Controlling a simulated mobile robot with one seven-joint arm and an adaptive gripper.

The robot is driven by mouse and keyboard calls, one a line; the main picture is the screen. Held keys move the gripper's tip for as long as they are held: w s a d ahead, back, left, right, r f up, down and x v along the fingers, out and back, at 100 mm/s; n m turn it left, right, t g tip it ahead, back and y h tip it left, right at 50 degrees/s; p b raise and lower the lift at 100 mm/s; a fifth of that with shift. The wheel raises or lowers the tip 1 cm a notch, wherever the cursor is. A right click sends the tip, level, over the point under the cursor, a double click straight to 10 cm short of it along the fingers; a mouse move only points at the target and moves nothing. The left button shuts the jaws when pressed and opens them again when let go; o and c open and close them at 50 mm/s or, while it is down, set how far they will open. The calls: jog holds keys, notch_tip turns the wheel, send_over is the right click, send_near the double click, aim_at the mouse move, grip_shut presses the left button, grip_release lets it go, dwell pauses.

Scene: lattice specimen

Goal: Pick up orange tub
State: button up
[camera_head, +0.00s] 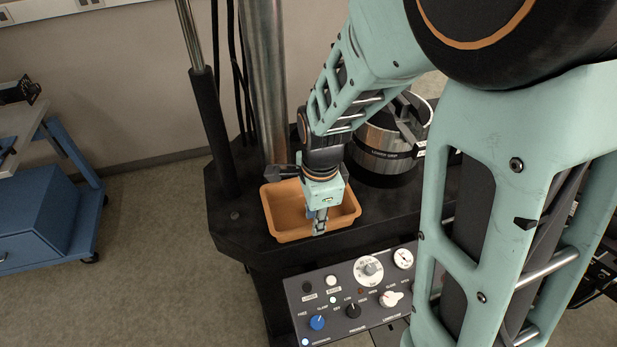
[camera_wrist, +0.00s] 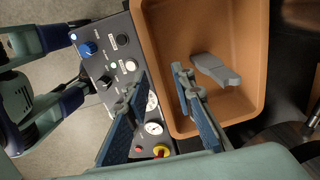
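The orange tub (camera_head: 283,210) is an open rectangular tray on the black machine deck, left of the metal cylinder. In the wrist view the tub (camera_wrist: 237,105) fills the upper right, and a grey piece (camera_wrist: 215,69) shows inside it. My gripper (camera_head: 320,222) points down at the tub's front wall, toward its right side. In the wrist view my gripper (camera_wrist: 161,76) is open, with one finger over the control panel side and the other over the tub's inside. The rim runs between the fingers; I cannot tell whether they touch it.
A control panel (camera_head: 345,295) with knobs and gauges stands just in front of the tub. The metal cylinder (camera_head: 388,145) is close on the right, and a steel column (camera_head: 264,80) rises behind. A blue cabinet (camera_head: 35,215) is at the far left, with open floor between.

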jog(key=shift+w+f+b, duration=0.15)
jog(key=shift+f+b, duration=0.6)
jog(key=shift+f, duration=0.25)
jog(key=shift+w+f+b, duration=0.1)
jog(key=shift+f+b, duration=0.6)
jog(key=shift+f, duration=0.25)
jog(key=shift+d+r, duration=0.1)
grip_shut()
